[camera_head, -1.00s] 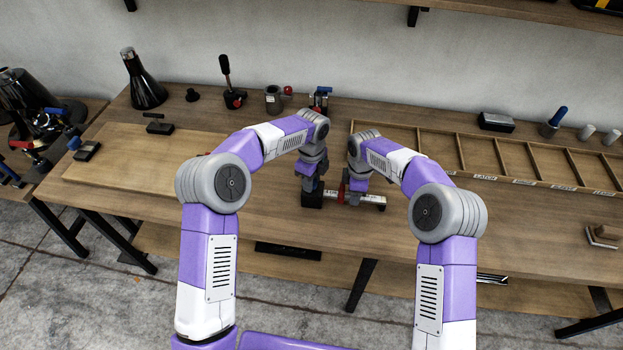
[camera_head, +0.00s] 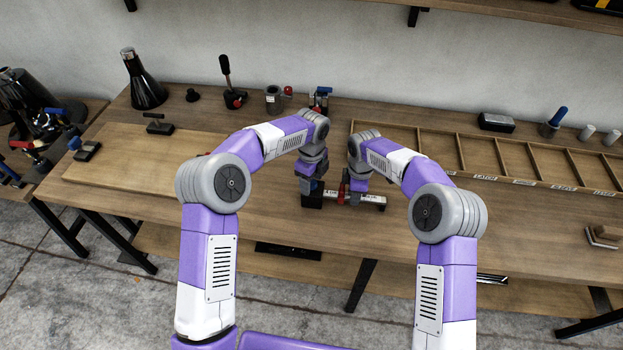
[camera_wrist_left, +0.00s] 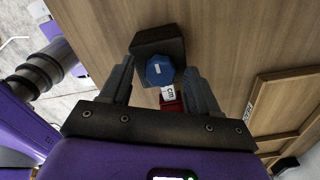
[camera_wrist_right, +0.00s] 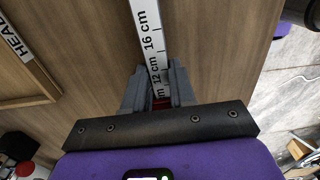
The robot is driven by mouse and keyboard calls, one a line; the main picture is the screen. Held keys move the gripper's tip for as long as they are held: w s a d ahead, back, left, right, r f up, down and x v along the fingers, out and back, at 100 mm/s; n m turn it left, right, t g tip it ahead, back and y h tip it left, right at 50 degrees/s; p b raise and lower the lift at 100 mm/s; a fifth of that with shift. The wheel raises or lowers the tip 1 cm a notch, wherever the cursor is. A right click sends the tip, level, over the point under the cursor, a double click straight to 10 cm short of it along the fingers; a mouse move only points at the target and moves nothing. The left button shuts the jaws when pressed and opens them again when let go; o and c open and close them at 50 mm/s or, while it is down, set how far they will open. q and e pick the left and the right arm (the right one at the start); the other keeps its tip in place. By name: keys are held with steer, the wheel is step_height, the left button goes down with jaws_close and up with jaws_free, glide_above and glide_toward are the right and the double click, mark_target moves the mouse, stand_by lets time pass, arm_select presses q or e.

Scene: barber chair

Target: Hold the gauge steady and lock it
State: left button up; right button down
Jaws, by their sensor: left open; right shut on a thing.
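The gauge has a white ruler marked in cm (camera_wrist_right: 150,35), a black end block (camera_wrist_left: 150,42) with a blue knob (camera_wrist_left: 159,71), and a red part (camera_head: 342,190). It lies on the workbench, and its ruler also shows in the head view (camera_head: 370,197). My left gripper (camera_head: 311,192) is open over the black block, with its fingers (camera_wrist_left: 160,85) on either side of the blue knob. My right gripper (camera_head: 357,190) is shut on the gauge, its fingers (camera_wrist_right: 157,82) on both sides of the ruler near the 12 cm mark. The exact contact is partly hidden.
A divided wooden tray with labels (camera_head: 489,180) lies at the back right. A lever tool (camera_head: 232,98), metal cup (camera_head: 273,98) and blue-handled clamp (camera_head: 321,98) stand at the back. A wooden board (camera_head: 130,170) lies left.

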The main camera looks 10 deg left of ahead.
mark_target(312, 183)
arm_select(q)
step_height(312, 183, up, 12)
stand_by(0.5)
arm_select(e)
steer(key=c, duration=0.8)
jaws_free()
steer(key=shift+c, duration=0.2)
steer(key=shift+r, duration=0.1)
